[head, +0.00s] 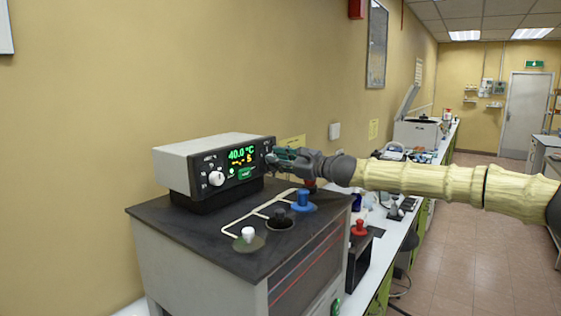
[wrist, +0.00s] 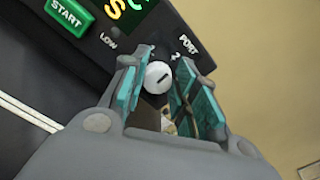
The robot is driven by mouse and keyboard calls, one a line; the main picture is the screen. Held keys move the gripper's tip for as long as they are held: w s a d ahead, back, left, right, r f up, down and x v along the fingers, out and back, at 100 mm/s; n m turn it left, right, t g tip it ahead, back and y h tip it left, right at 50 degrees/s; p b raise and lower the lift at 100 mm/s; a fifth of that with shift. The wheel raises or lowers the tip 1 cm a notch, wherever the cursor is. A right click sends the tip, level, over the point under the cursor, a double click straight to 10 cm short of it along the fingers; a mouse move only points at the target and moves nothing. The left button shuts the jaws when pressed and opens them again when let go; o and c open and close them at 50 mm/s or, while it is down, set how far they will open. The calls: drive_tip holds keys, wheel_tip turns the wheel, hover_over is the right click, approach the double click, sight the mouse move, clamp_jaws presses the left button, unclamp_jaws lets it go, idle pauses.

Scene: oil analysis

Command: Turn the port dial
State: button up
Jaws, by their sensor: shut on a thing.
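The port dial (wrist: 158,77) is a small white round knob with a dark slot mark, on the dark front panel by the word PORT in the wrist view. My gripper (wrist: 158,80) has its two teal-padded fingers on either side of the dial and is shut on it. In the head view my gripper (head: 272,158) reaches from the right to the right end of the control box (head: 205,165). There the gripper hides the port dial. The lit screen (head: 241,155) reads 40.0 °C, with a yellow 5 below it.
The box stands on a black-topped cabinet (head: 165,222) with white, black and blue knobs (head: 303,199) on top. A second white knob (head: 216,178) is on the panel's left. A green START button (wrist: 66,14) is near my fingers. A cluttered bench runs behind on the right.

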drive_tip(key=shift+w+a+f, duration=0.1)
drive_tip(key=shift+w+f, duration=0.15)
drive_tip(key=shift+f, duration=0.3)
drive_tip(key=shift+w+a+f, duration=0.1)
drive_tip(key=shift+a, duration=0.05)
drive_tip(key=m+p, duration=0.3)
drive_tip(key=m, duration=0.9)
idle(0.5)
idle(0.5)
